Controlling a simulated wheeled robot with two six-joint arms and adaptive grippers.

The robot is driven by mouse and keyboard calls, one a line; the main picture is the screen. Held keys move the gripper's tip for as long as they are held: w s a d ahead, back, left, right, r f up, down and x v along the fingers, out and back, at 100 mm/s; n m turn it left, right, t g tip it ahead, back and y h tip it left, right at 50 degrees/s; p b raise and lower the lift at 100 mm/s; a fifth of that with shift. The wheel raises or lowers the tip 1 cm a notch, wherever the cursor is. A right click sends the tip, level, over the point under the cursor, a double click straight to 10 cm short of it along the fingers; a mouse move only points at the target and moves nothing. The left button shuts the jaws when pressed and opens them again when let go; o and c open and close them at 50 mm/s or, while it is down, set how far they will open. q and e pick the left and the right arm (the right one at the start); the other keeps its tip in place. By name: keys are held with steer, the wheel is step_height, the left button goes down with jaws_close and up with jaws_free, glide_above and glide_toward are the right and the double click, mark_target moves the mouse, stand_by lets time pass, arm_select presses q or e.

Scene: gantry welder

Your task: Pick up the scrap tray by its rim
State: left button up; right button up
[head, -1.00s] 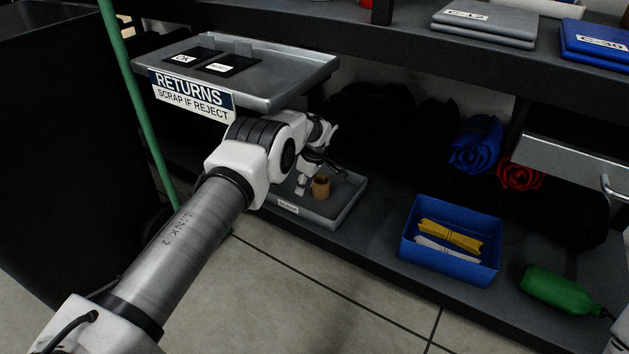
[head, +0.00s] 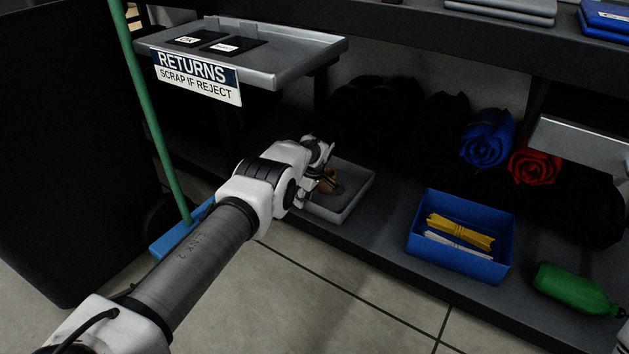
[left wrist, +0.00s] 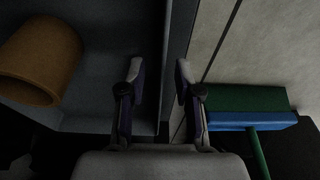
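The brown cylinder (left wrist: 42,60) lies left of the fingers.
The returns shelf (head: 285,72) overhangs at the upper left. A blue bin (head: 458,262) with yellow and white pieces and a green bottle (head: 575,288) are to the right. A green-handled broom (head: 160,145) stands left. The tiled floor in front is open.

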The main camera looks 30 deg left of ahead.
arm_select(q)
jaws_close()
steer(key=shift+a+p+v, duration=0.25)
steer(key=shift+p+v, duration=0.45)
steer(key=shift+v, duration=0.3)
steer(key=shift+a+p+v, duration=0.25)
steer(key=shift+p+v, duration=0.45)
steer(key=shift+v, duration=0.3)
arm_select(e)
steer(key=shift+r, duration=1.35)
arm_select(q)
steer(key=shift+w, duration=0.1)
